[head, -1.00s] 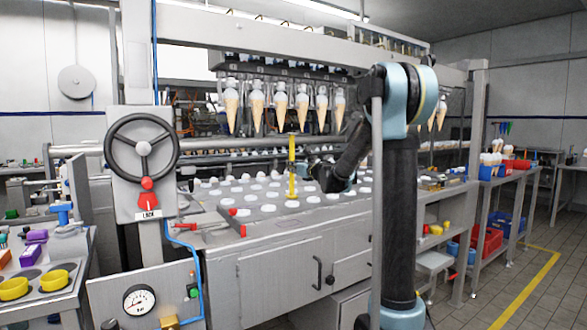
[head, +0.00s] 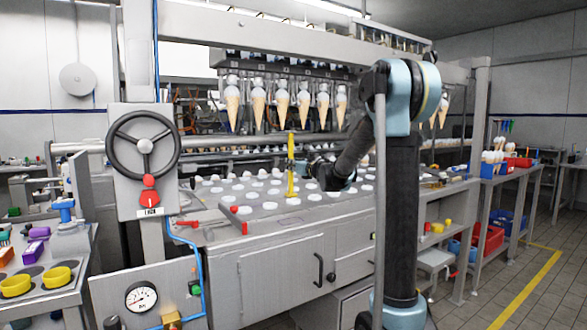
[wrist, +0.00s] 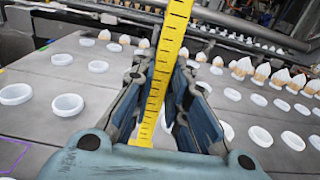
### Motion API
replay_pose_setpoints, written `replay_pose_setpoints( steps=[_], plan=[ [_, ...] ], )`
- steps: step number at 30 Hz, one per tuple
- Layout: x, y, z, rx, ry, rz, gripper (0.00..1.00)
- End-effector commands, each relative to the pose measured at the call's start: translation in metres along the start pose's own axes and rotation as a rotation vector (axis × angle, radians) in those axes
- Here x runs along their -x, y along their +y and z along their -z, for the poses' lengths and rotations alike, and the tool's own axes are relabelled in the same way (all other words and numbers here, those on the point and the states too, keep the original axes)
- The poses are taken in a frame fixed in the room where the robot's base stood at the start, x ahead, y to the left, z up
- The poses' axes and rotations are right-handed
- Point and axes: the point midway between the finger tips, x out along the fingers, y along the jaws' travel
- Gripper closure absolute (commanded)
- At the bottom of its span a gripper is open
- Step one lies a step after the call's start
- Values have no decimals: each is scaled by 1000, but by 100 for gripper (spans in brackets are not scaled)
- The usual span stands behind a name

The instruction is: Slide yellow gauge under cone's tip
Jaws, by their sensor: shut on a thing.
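The yellow gauge (head: 291,165) is a tall upright strip in the head view, standing over the machine's table among the white discs. In the wrist view the gauge (wrist: 168,60) has black ruler marks and runs up between the fingers. My gripper (wrist: 165,100) is shut on it; the head view shows the gripper (head: 305,168) at the gauge's right side. A row of cones hangs tip down from holders above the table; one cone (head: 282,105) hangs nearest above the gauge, its tip slightly left of the gauge top. Whether the gauge's foot touches the table is unclear.
The grey table (head: 225,207) carries many white discs (head: 285,201). A handwheel (head: 143,146) with a red lever stands at the left. Rails run behind the discs.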

Motion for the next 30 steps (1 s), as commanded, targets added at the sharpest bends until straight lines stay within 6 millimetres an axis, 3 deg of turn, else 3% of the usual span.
replay_pose_setpoints(
  steps=[30],
  plan=[
    [1, 25, 0, 0, 0, -1, 100]
  ],
)
